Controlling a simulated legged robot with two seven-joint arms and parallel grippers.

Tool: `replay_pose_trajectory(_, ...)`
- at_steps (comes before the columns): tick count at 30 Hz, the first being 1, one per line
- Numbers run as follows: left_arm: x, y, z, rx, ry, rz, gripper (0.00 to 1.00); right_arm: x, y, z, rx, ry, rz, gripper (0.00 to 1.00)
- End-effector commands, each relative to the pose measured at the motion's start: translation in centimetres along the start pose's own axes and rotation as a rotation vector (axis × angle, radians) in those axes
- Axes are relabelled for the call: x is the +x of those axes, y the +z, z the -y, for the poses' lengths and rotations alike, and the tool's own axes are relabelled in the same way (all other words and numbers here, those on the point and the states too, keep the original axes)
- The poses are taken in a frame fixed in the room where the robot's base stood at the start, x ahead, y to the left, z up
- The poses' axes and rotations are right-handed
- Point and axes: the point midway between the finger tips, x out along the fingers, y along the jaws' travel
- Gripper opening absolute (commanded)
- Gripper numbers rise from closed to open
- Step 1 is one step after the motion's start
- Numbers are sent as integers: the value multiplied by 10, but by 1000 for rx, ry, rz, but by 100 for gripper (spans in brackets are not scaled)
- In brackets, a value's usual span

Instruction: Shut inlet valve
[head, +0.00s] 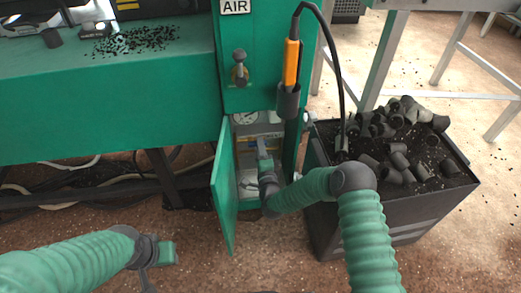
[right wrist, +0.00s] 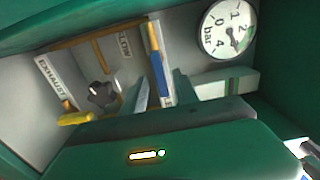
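The open cabinet under the AIR sign holds the valves. In the right wrist view a blue lever (right wrist: 160,74) stands nearly upright beside a white label whose text I cannot read. A dark knob (right wrist: 103,95) and a yellow handle (right wrist: 75,119) by the EXHAUST label are to its left. No readable label marks the inlet valve.
The green cabinet door (head: 224,195) stands open to the left of my right arm. A pressure gauge (right wrist: 227,28) is at the right inside. A dark bin (head: 400,205) heaped with black fittings stands right of my arm. An orange tool (head: 291,62) hangs above.

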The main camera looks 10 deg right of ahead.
Motion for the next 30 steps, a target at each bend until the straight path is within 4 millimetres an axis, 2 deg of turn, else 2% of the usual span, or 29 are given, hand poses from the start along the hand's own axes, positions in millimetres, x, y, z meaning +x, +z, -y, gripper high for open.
replay_pose_trajectory(1, 0, 0, 0, 0, 0, 0, 36, 0, 0, 0, 0, 0, 0, 33)
replay_pose_trajectory(9, 0, 0, 0, 0, 0, 0, 36, 0, 0, 0, 0, 1, 0, 0)
replay_pose_trajectory(22, -3, -1, 0, 0, 0, 0, 36, -1, 0, 0, -19, 4, 1, 0)
replay_pose_trajectory(30, -17, -4, 0, 0, 0, 0, 36, -1, 1, 5, -142, 4, 3, 0)
